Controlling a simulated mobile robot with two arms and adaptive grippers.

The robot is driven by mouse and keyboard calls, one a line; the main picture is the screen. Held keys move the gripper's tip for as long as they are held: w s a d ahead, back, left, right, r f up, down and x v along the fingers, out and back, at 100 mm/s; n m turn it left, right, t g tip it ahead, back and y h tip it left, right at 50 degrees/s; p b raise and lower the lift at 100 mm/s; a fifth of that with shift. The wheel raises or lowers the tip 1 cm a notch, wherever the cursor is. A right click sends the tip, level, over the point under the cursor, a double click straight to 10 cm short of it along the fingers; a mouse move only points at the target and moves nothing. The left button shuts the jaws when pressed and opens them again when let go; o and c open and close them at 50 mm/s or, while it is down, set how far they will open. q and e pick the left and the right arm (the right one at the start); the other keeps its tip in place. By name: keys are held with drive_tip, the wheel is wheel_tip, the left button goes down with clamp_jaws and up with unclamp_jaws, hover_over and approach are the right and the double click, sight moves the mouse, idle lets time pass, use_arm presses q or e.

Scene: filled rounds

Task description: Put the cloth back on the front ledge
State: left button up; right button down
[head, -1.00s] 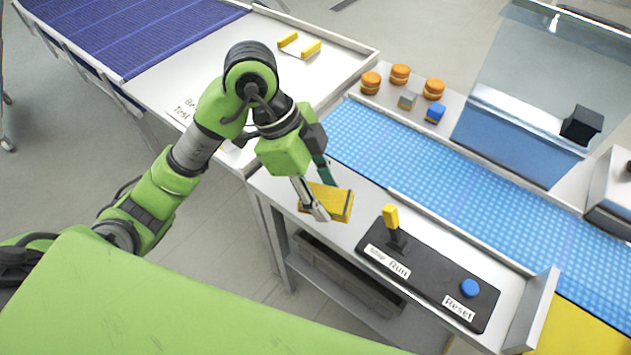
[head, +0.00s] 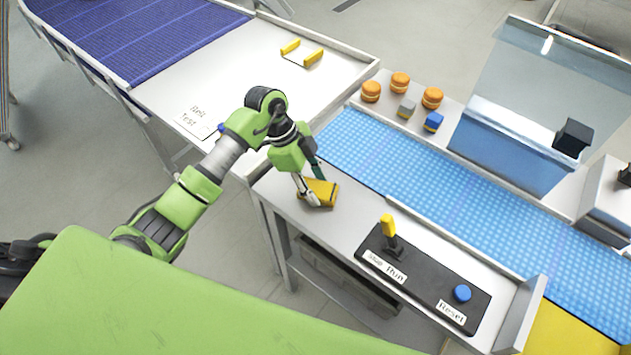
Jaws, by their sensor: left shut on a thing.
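The cloth (head: 325,190) is a folded yellow piece on the left end of the pale front ledge (head: 345,222). My left gripper (head: 313,191) reaches down over the ledge and is shut on the cloth, one finger on its near side and the other behind it. The cloth looks to be at the ledge surface; I cannot tell whether it touches. My right gripper is not in the view.
A black panel (head: 420,277) with a yellow lever (head: 388,226) and a blue button (head: 462,293) sits right of the cloth. The blue belt (head: 430,185) runs behind the ledge.

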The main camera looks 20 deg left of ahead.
use_arm(q)
drive_tip(key=shift+f, duration=0.2)
drive_tip(key=o, duration=1.1)
drive_tip(key=shift+r, duration=0.1)
drive_tip(key=b+v, duration=0.3)
drive_tip(key=v, duration=0.9)
